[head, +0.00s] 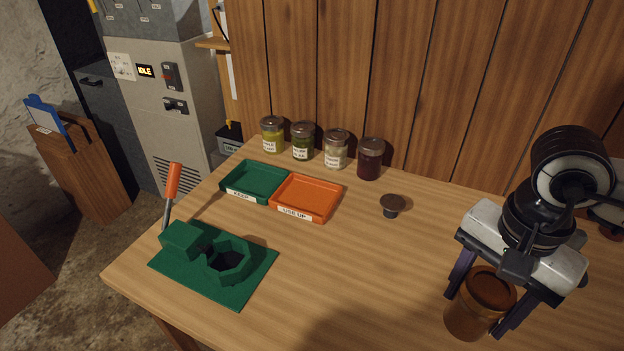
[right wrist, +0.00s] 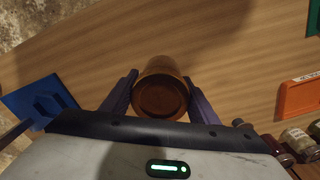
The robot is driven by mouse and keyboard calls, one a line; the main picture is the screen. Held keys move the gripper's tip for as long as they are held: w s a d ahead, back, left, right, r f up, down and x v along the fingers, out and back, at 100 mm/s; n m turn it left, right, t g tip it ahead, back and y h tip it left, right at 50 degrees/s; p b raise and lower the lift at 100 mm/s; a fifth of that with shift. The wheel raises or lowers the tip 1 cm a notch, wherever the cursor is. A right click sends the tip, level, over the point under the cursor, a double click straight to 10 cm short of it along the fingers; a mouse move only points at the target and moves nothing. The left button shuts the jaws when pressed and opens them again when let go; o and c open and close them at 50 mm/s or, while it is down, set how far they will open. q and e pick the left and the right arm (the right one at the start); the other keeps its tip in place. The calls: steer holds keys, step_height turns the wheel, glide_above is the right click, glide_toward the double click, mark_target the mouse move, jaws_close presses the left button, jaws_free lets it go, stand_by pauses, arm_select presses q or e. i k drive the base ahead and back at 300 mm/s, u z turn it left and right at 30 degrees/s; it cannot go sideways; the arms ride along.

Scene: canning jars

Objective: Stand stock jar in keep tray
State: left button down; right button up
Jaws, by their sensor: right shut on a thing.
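My right gripper (head: 484,308) is shut on an amber-brown jar (head: 470,318) at the front right of the table. The jar looks upright, with a finger on each side of it. In the right wrist view the jar (right wrist: 160,92) sits between the two fingers, its round brown top facing the camera. I cannot tell whether its base touches the table. The green keep tray (head: 236,190), labelled KEEP, lies empty at the back left, apart from the jar. My left gripper is not in view.
An orange USE UP tray (head: 318,215), empty, adjoins the keep tray. Several lidded jars (head: 335,152) stand along the back. A small dark cap-like piece (head: 392,205) lies mid-table.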

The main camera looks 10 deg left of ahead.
mark_target(256, 182)
steer(key=u, duration=0.35)
steer(key=k, duration=0.5)
steer(key=u, duration=1.45)
steer(key=i, duration=0.85)
steer(key=z, duration=0.5)
steer(key=i, duration=0.65)
steer(key=z, duration=0.6)
